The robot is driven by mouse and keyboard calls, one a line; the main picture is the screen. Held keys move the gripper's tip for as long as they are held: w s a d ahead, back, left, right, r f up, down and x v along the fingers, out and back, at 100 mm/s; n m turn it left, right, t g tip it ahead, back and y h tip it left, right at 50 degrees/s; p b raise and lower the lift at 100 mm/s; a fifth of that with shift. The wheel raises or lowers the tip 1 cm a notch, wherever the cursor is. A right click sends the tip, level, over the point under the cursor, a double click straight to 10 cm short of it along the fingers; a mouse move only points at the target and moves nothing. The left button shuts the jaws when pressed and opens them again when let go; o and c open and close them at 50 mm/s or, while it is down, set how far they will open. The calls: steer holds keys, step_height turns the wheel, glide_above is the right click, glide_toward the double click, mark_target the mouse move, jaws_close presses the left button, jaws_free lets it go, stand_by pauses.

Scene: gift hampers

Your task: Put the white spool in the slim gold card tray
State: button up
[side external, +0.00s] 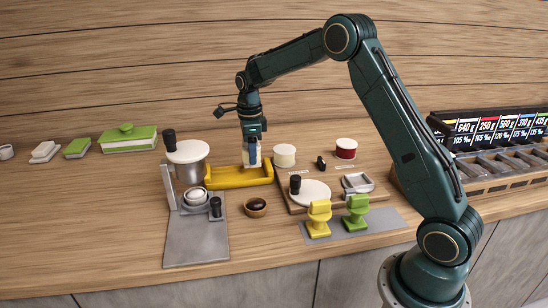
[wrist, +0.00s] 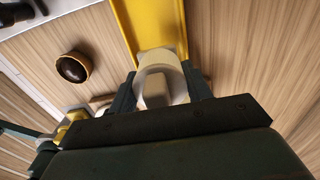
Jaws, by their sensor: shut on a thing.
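The white spool (wrist: 158,66) is held between the two fingers of my gripper (wrist: 161,88) in the wrist view. In the side view my gripper (side external: 252,150) points down, with the pale spool (side external: 252,160) partly hidden by the fingers. The slim gold card tray (side external: 232,181) lies on the wooden counter, and the spool is at its right end. The tray (wrist: 142,20) runs away from the spool at the top of the wrist view. Whether the spool touches the tray floor or hangs just above it, I cannot tell.
A cream cylinder (side external: 284,155) stands close right of my gripper, and a red-banded one (side external: 346,148) farther right. A grey stand with a white round top (side external: 187,152) is left of the tray. A small dark-filled bowl (side external: 256,207) sits in front.

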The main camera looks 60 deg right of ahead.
steer(key=shift+f, duration=1.95)
steer(key=shift+f, duration=0.15)
steer(key=o, duration=1)
step_height(320, 180, up, 12)
steer(key=shift+r, duration=0.1)
steer(key=shift+r, duration=0.1)
